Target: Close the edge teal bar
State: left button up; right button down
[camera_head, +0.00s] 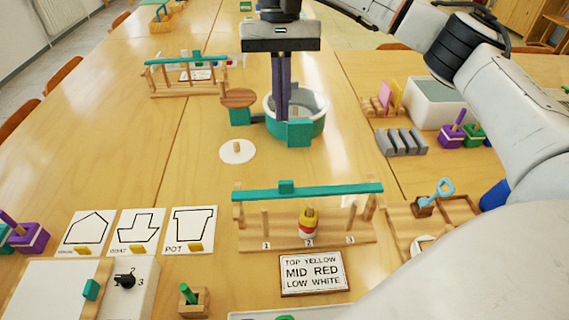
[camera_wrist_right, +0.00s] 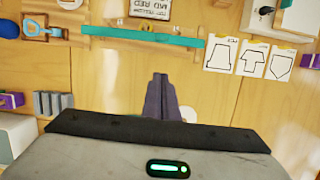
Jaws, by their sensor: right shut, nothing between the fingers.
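The near wooden rack (camera_head: 268,240) has a long teal bar (camera_head: 335,188) with a small raised teal block across its top. Its pegs are marked 1, 2 and 3, and peg 2 holds a yellow, red and white stack (camera_head: 308,224). The bar also shows in the right wrist view (camera_wrist_right: 125,36). A second rack with a teal bar (camera_head: 185,60) stands farther back on the left. My right gripper (camera_head: 284,117) points down, shut and empty, beyond the near bar and in front of the teal-and-white bowl (camera_head: 316,124) in the picture. My left gripper is out of view.
A sign (camera_head: 313,273) lies in front of the near rack. Picture cards (camera_head: 138,231) lie left. A round white base with a peg (camera_head: 237,151) and a wooden disc lid (camera_head: 238,97) are beside the bowl. Grey blocks (camera_head: 402,142) and a wooden tray (camera_head: 410,231) are right.

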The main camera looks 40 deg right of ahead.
jog(key=s+a+f+p, duration=0.1)
jog(key=s+a+f, duration=0.2)
jog(key=f, duration=0.6)
jog(key=shift+s+f, duration=0.3)
jog(key=shift+s, duration=0.95)
jog(key=shift+a, duration=0.1)
